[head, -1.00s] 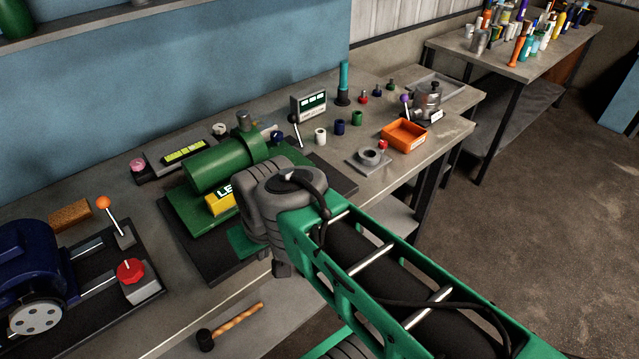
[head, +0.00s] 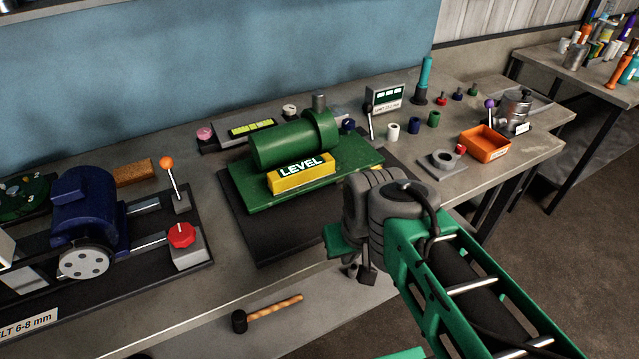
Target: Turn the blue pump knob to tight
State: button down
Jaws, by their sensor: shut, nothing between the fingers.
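A dark blue round knob (head: 348,126) shows at the right end behind the green cylinder (head: 290,142), which lies on a green base plate; I cannot tell which way the knob is turned or whether it is the pump's knob. A yellow block marked LEVEL (head: 301,174) sits in front of the cylinder. My gripper (head: 361,272) hangs below my grey wrist, in front of the bench's front edge. It is small and partly hidden by the wrist, looks shut and empty, and is well apart from the knob.
A blue motor (head: 88,215) and a red knob (head: 181,235) stand at the left. An orange-topped lever (head: 168,165) rises beside them. A hammer (head: 268,313) lies on the lower shelf. An orange tray (head: 484,143) and small cylinders stand at the right.

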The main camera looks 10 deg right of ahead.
aim_at(349, 125)
jog(key=u, duration=2.65)
jog(key=k, duration=1.35)
jog(key=z, duration=1.65)
jog(key=i, duration=1)
jog(key=z, duration=0.5)
